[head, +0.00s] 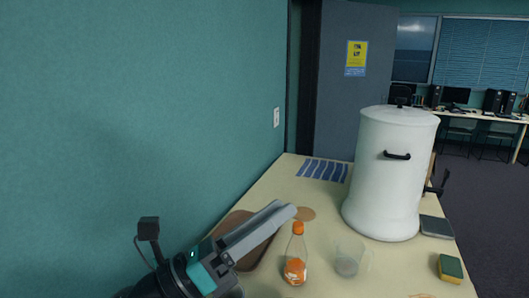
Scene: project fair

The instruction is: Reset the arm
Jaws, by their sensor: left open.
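My left gripper (270,223) reaches in from the bottom left, over the near left part of the table. Its grey fingers point up and to the right and look empty. Seen from the side, they overlap, so the gap between them is hard to see. The fingertips appear just left of the orange-capped bottle (296,265), with no clear contact. A brown tray or board (228,222) is partly hidden behind the gripper. My right gripper is not in view.
On the table (270,188) stand a large white lidded container (385,185), a clear beaker (347,262) and a yellow-green sponge (450,268). A teal wall (130,120) borders the left.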

